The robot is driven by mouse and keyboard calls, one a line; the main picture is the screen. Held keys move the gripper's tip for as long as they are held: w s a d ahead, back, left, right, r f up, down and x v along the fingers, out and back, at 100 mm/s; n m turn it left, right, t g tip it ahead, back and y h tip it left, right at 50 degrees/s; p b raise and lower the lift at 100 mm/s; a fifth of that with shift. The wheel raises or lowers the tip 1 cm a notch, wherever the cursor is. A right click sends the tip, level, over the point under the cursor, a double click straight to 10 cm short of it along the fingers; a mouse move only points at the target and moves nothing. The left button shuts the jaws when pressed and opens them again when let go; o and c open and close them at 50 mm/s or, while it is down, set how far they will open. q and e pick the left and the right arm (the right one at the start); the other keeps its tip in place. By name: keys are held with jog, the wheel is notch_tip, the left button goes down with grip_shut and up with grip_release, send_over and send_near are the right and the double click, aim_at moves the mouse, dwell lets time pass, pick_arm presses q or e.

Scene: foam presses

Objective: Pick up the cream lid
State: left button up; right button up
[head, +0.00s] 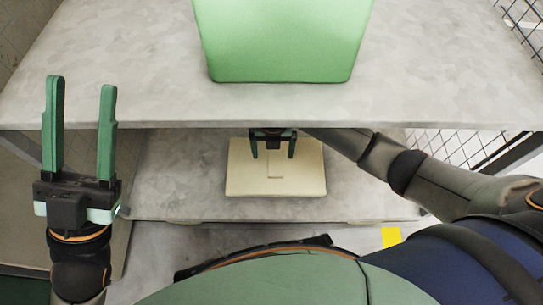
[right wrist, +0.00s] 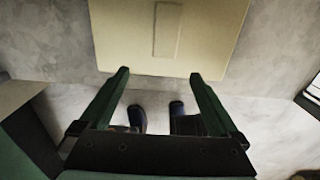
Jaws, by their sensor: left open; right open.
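The cream lid (head: 243,182) lies flat on the lower grey shelf in the head view, with a raised strip in its middle. It also fills the upper middle of the right wrist view (right wrist: 205,35). My right gripper (head: 273,154) is open and reaches under the upper shelf, over the far part of the lid in the head view. In the right wrist view its fingertips (right wrist: 158,74) are apart and near one edge of the lid, with nothing between them. My left gripper (head: 82,82) is open and empty, raised at the left, away from the lid.
A green box (head: 280,40) stands on the upper grey shelf (head: 130,70), whose edge hangs above the lid. The lower shelf (head: 180,180) is bare around the lid. Wire mesh (head: 455,147) stands at the right. A yellow mark (head: 391,236) is on the floor.

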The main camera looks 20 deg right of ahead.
jog(key=b, duration=0.3)
send_over(276, 172)
jog(key=a, duration=0.1)
notch_tip(276, 172, down, 6)
jog(key=shift+s+f, duration=0.15)
jog(key=shift+f, duration=0.05)
jog(key=f+b, duration=0.2)
jog(key=f, duration=0.1)
jog(key=f+b, duration=0.1)
jog(key=f, duration=0.1)
jog(key=shift+d+f, duration=0.15)
jog(key=shift+d, duration=0.25)
jog(key=shift+c, duration=0.4)
jog(key=c, duration=1.4)
